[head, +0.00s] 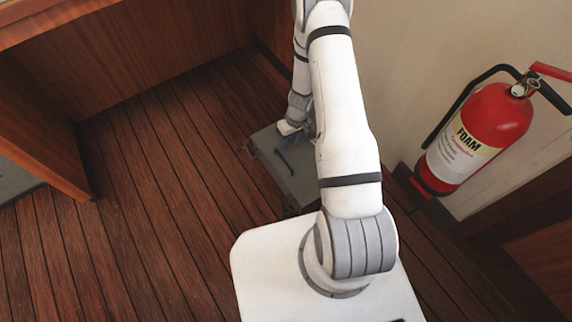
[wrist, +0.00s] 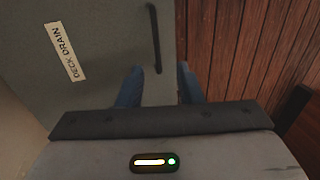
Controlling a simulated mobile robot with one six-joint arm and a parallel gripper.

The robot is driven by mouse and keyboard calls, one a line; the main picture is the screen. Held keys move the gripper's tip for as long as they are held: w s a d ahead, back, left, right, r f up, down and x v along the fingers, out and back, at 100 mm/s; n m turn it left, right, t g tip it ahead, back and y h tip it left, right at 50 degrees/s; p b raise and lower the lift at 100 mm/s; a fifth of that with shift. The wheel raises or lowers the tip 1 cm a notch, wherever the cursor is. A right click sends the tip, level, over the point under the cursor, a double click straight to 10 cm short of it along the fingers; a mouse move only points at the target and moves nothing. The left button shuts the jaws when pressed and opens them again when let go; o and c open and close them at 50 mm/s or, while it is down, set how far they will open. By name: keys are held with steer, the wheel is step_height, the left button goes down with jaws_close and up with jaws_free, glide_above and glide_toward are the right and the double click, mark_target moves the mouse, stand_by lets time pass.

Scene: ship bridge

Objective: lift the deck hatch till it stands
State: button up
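The deck hatch (head: 273,153) is a grey-green panel that looks flat in the plank floor. My arm covers its right part in the head view. In the wrist view the hatch (wrist: 100,75) fills the left and middle and bears a label reading "DECK DRAIN". A dark bar handle (wrist: 153,35) runs along it; the handle also shows in the head view (head: 285,163). My gripper (wrist: 159,68) is open, its blue fingers apart, with the handle's near end between them in the picture. I cannot tell whether they touch it. In the head view my gripper (head: 292,137) is over the hatch's far part.
A red foam extinguisher (head: 475,135) hangs on the cream wall (head: 410,60) at the right. Wooden panelling (head: 120,50) closes off the back and left. Bare plank floor (head: 150,210) lies left of the hatch.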

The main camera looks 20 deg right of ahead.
mark_target(286, 162)
steer(key=f+b, duration=0.1)
steer(key=f, duration=0.2)
steer(key=f+b, duration=0.1)
steer(key=f, duration=0.3)
steer(key=s+a+f+b, duration=0.1)
steer(key=f, duration=0.2)
steer(key=shift+s+a+f, duration=0.1)
steer(key=shift+f, duration=0.3)
steer(key=shift+c, duration=0.2)
jaws_close()
